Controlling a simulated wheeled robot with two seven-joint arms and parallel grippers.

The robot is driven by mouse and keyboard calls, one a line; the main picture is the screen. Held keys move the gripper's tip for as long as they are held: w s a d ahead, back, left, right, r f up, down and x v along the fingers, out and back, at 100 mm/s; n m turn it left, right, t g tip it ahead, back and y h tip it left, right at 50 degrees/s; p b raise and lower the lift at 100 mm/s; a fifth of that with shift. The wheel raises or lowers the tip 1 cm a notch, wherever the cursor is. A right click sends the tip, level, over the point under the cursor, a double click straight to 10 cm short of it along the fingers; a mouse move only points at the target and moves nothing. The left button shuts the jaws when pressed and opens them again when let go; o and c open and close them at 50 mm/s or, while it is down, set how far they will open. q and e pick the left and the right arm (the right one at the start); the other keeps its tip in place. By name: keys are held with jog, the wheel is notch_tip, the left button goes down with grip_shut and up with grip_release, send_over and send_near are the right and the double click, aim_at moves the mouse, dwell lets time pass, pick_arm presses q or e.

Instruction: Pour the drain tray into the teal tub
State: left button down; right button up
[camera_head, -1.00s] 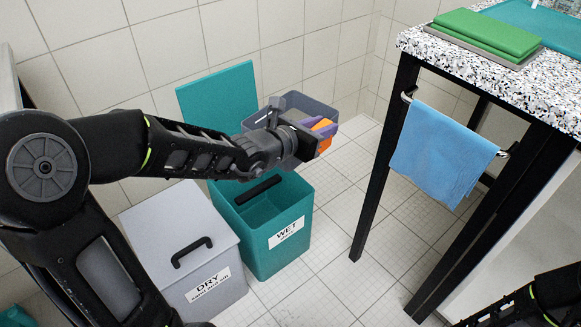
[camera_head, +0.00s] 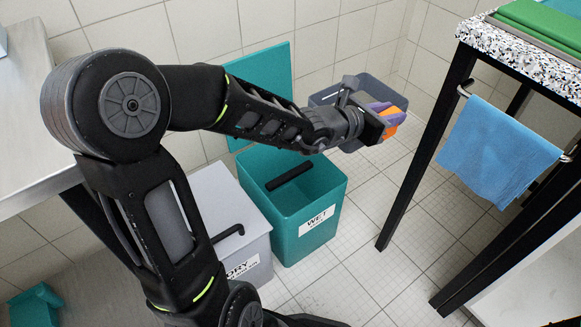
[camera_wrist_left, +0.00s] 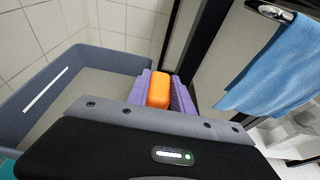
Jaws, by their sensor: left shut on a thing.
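The drain tray (camera_head: 322,97) is a grey-blue, open box held in the air above and to the right of the teal tub, near its back. My left gripper (camera_head: 386,117) is shut at the tray's near right side, by an orange block between purple pieces. In the left wrist view, the tray (camera_wrist_left: 100,60) opens at the left and looks roughly level, with a white strip on its wall. The gripper (camera_wrist_left: 160,90) shows there at the orange block. The tray's contents are unclear. The teal tub (camera_head: 290,228), labelled WET, stands open on the floor. My right gripper is out of view.
A teal lid (camera_head: 262,75) stands upright behind the tub. A grey DRY bin (camera_head: 225,205) stands left of it, partly behind my left arm. A speckled counter (camera_head: 530,55) on black legs, with a blue towel (camera_head: 500,150), is at the right. Tiled floor lies between.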

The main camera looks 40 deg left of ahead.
pick_arm(q)
jog(key=a+f+n+y, duration=0.1)
jog(key=a+f, duration=0.6)
jog(key=f, duration=0.4)
jog(key=s+a+f+n+y+b, duration=0.1)
jog(key=a+f+y, duration=0.1)
jog(key=a+f, duration=0.5)
notch_tip(320, 180, down, 4)
jog(key=shift+f+n+t+b, duration=0.25)
jog(key=shift+n+t+b, duration=0.05)
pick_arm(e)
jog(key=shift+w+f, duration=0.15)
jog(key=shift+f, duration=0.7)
pick_arm(q)
jog(key=shift+s+r, duration=0.1)
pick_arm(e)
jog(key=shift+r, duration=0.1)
